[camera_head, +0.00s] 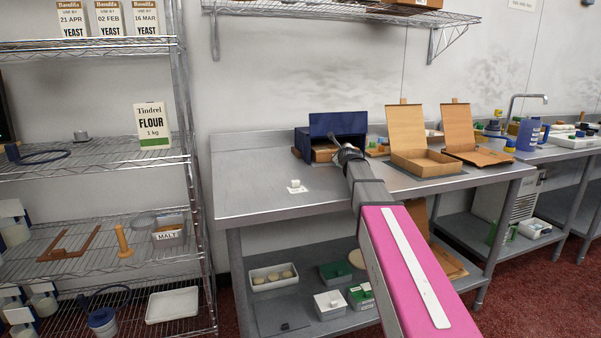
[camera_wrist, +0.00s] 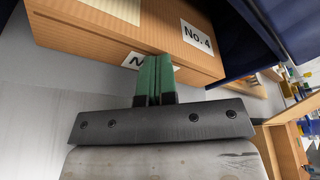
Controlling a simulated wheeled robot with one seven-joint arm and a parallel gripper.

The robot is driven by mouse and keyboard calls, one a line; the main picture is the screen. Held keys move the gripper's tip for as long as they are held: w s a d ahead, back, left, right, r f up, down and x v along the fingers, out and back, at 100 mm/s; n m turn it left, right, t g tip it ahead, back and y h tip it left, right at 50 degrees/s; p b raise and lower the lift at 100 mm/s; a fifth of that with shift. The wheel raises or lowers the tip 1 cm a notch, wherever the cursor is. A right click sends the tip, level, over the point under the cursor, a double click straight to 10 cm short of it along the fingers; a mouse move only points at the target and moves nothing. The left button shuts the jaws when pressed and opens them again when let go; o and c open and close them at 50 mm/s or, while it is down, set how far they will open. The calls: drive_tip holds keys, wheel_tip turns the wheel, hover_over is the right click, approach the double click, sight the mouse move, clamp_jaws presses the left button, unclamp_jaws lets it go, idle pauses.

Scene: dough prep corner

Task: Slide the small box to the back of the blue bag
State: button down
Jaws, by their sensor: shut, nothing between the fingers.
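The blue bag (camera_head: 338,124) lies open toward the front on the steel table, its flap raised. The small box (camera_head: 323,154) is brown cardboard and sits in the bag's mouth, its front part showing; my arm hides part of it. In the wrist view the box (camera_wrist: 100,32) fills the top, with a "No. 4" label on one face and another label partly covered by my fingers. Blue bag fabric (camera_wrist: 285,22) shows beside it. My gripper (camera_wrist: 155,62) is shut and empty, its green fingertips at the box's near face. I cannot tell whether they touch it.
Two open cardboard boxes (camera_head: 424,162) (camera_head: 478,157) stand right of the bag. A small white item (camera_head: 295,185) lies on the table (camera_head: 245,195) at front left; the table's left part is mostly clear. A wire shelf (camera_head: 345,17) hangs above.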

drive_tip(key=shift+s+d, duration=0.2)
drive_tip(key=shift+s, duration=0.5)
drive_tip(key=shift+s+d, duration=0.2)
drive_tip(key=shift+s, duration=0.5)
drive_tip(key=shift+s+d, duration=0.2)
drive_tip(key=shift+s, duration=0.45)
drive_tip(key=shift+s+d, duration=0.25)
drive_tip(key=shift+s, duration=0.4)
drive_tip(key=shift+s+d, duration=0.2)
drive_tip(key=shift+s, duration=0.45)
drive_tip(key=shift+s, duration=0.1)
